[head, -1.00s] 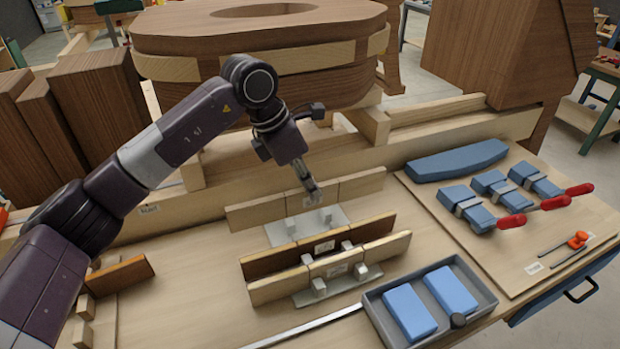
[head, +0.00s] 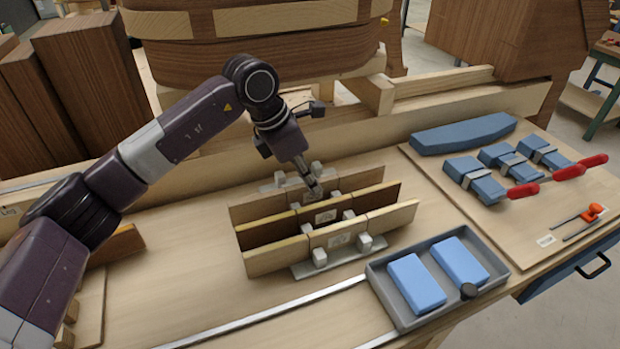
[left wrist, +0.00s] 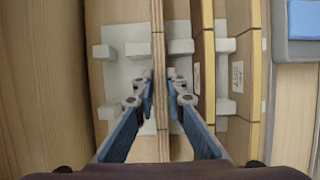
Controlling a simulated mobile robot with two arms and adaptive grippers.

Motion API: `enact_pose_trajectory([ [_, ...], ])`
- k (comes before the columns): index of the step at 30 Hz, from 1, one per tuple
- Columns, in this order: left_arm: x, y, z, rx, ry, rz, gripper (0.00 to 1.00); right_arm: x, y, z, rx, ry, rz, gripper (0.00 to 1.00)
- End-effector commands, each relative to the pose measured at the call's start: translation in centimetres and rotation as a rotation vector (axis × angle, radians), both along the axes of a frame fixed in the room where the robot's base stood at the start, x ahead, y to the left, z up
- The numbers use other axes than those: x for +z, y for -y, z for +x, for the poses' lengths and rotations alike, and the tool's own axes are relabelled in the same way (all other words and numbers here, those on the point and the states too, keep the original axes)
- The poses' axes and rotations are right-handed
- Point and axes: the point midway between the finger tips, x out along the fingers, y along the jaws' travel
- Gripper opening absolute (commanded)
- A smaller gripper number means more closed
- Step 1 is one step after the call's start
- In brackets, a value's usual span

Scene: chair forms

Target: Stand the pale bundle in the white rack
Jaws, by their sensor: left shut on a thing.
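The pale bundle (head: 262,208) is a long, upright set of thin boards; in the left wrist view it is seen edge-on (left wrist: 158,40). My left gripper (head: 314,190) is shut on its middle, with a finger on each side in the left wrist view (left wrist: 162,84). The white rack (left wrist: 122,78) lies under the bundle, with pegs on both sides of it. In the head view its back pegs (head: 280,178) show behind the bundle, which hides most of the plate. I cannot tell whether the bundle touches the plate. My right gripper is out of view.
Just in front stand a dark bundle (head: 275,232) and another pale bundle (head: 280,260) in a pegged grey rack (head: 318,268). A grey tray (head: 385,295) with blue blocks is at front right. A board (head: 520,225) with clamps lies further right.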

Motion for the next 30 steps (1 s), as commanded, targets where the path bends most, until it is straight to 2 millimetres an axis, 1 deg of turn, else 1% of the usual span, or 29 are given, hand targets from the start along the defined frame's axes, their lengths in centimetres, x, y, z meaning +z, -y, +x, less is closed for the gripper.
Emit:
enact_pose_trajectory([
  [10, 0.05, 0.01, 0.03, 0.000, 0.001, -0.001, 0.00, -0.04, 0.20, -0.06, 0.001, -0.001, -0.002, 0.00],
  [24, -0.75, -0.01, -0.01, 0.000, 0.000, 0.001, 0.00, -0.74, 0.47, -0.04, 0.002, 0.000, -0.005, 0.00],
  [25, -0.75, -0.01, -0.01, 0.000, 0.000, 0.001, 0.12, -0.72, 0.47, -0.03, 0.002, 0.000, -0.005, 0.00],
  [30, -0.71, 0.00, -0.02, 0.000, -0.001, 0.001, 0.31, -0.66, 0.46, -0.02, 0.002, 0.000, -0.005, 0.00],
])
